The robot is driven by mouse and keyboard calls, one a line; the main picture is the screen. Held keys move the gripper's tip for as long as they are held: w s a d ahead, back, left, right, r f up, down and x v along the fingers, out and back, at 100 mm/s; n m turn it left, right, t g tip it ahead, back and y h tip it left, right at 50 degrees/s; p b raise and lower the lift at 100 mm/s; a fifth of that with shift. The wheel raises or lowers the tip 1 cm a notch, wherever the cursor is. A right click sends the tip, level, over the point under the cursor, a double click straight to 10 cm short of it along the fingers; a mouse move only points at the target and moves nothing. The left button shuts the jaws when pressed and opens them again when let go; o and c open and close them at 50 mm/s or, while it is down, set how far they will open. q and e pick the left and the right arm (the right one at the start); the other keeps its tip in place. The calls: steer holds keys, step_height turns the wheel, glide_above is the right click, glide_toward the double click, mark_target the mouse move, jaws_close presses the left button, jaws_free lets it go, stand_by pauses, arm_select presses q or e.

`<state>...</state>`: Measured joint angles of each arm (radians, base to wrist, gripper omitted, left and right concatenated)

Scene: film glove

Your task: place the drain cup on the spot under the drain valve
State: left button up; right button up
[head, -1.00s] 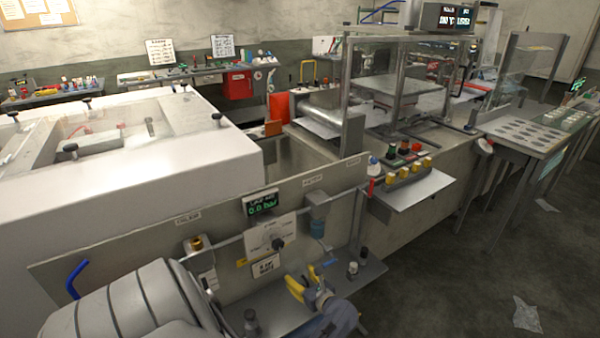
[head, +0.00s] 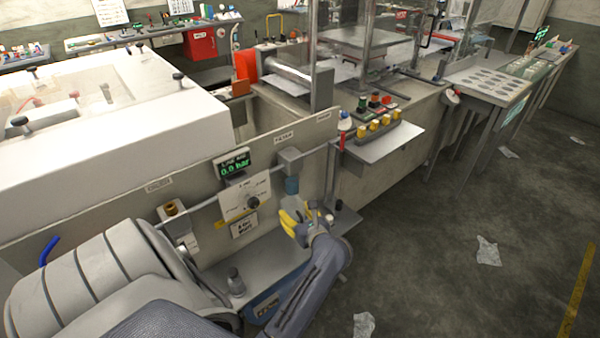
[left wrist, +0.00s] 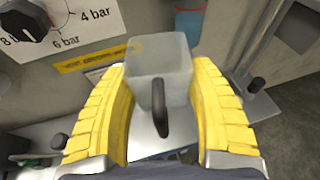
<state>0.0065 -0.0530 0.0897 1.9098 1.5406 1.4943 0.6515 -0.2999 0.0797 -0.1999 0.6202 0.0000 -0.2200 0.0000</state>
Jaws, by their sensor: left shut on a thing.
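My left gripper (head: 293,222) has yellow fingers and is in front of the panel, just below the blue filter bowl (head: 291,186). In the left wrist view the gripper is shut on the drain cup (left wrist: 160,62), a translucent, square cup with a dark handle towards me. The cup looks roughly upright and empty. The blue bowl (left wrist: 188,25) shows behind it, a little to the right. The drain valve and the spot under it cannot be made out. My right gripper is not in view.
A grey shelf (head: 268,262) runs below the panel, with a dark knob post (head: 235,283) on it. A pressure dial (head: 252,202) and a display reading 0.0 bar (head: 233,164) are left of the bowl. Open floor lies to the right.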

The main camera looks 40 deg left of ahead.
arm_select(q)
steer(key=w+d+r+m+t+h, duration=0.1)
steer(key=d+r+m+t+h, duration=0.15)
steer(key=d+r, duration=0.4)
steer(key=w+d+r+m+t+h, duration=0.1)
steer(key=d+r+m+t+h, duration=0.2)
steer(key=d, duration=0.7)
steer(key=w+d+r+m+t+h, duration=0.1)
steer(key=d+r+m+t, duration=0.15)
steer(key=d+r, duration=0.5)
steer(key=w+a+f+n+g+y, duration=0.1)
steer(key=w+a+f, duration=0.4)
steer(key=f, duration=0.5)
steer(key=w+a+f, duration=0.4)
steer(key=a+f, duration=0.3)
steer(key=f, duration=0.3)
steer(key=s+a+f, duration=0.2)
steer(key=a+f, duration=0.9)
steer(key=a, duration=0.4)
steer(key=shift+n+g+y, duration=0.3)
steer(key=shift+y, duration=0.05)
steer(key=shift+s+d+f, duration=0.1)
steer(key=shift+s+f, duration=0.05)
steer(key=shift+f, duration=1.85)
steer(key=shift+s+f, duration=0.1)
steer(key=shift+f, duration=1.9)
steer(key=shift+f, duration=0.1)
steer(key=o, duration=1.2)
steer(key=shift+f, duration=0.1)
